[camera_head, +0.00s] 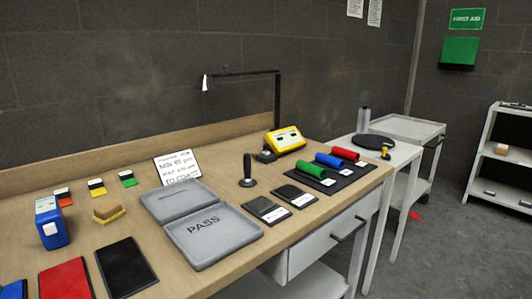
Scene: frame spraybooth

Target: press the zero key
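No zero key can be made out at this size. Two devices on the bench could carry keys. A yellow device (286,140) with pale panels on its face sits at the back right of the bench. A blue device (51,226) with a white face or label stands upright at the left of the bench. Any small keys or markings on either are too small to read. My gripper is not in view.
The wooden bench (330,213) holds grey trays (212,262), one marked PASS, a handwritten card (177,167), a black-handled tool (248,178), coloured cylinders (342,154) on a black mat, and red (65,280) and black (126,268) panels. A lamp (278,98) rises behind.

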